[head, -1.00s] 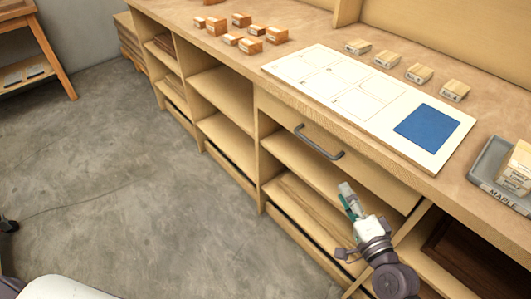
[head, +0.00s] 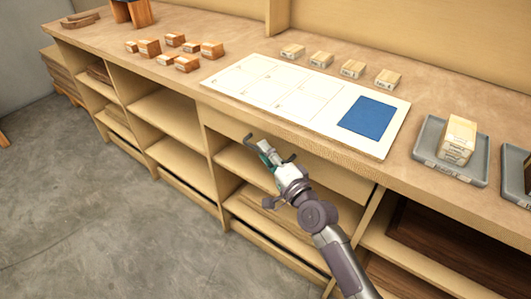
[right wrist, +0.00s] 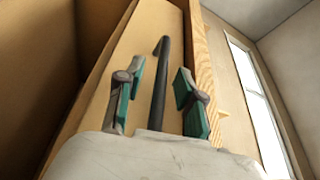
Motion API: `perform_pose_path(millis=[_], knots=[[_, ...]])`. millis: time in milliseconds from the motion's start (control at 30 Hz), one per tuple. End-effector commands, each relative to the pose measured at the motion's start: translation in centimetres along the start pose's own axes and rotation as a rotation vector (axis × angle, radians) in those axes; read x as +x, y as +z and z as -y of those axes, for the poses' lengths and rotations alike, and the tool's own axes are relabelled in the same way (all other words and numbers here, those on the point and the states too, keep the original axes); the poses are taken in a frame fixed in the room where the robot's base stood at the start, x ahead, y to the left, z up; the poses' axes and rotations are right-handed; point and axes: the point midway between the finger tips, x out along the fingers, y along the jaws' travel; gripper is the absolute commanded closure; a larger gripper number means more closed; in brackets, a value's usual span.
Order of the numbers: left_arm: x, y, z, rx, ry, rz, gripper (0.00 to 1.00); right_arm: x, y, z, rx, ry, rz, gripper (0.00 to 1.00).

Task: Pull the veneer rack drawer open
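The veneer rack drawer (head: 335,179) is a pale wooden front under the worktop edge and looks flush with the cabinet. Its dark grey bar handle (right wrist: 160,88) shows in the right wrist view; in the head view my gripper partly covers it. My right gripper (head: 257,143) is at the handle. In the right wrist view the right gripper (right wrist: 160,72) is open, with one green-padded finger on each side of the handle. Gaps show between the fingers and the bar. My left gripper is out of view.
The worktop (head: 215,55) carries a white board (head: 222,82) with a blue square (head: 367,117), several small wood blocks and a grey tray (head: 424,162). Open shelves (head: 175,108) lie below and left of the drawer. The floor (head: 90,220) in front is clear.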

Motion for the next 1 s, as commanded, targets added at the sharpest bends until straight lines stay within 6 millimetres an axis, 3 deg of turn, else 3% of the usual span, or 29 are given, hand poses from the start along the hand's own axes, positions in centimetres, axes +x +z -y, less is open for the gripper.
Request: perform_pose_path(millis=[367, 600, 1000], knots=[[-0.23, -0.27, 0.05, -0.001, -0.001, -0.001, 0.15, 0.53, 0.01, 0.02, 0.0, 0.0, 0.0, 0.64], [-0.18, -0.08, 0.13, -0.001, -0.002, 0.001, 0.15, 0.5, 0.0, 0.01, 0.0, 0.0, 0.0, 1.0], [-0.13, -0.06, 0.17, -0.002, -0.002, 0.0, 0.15, 0.5, -0.04, -0.03, 0.0, 0.0, 0.0, 1.0]])
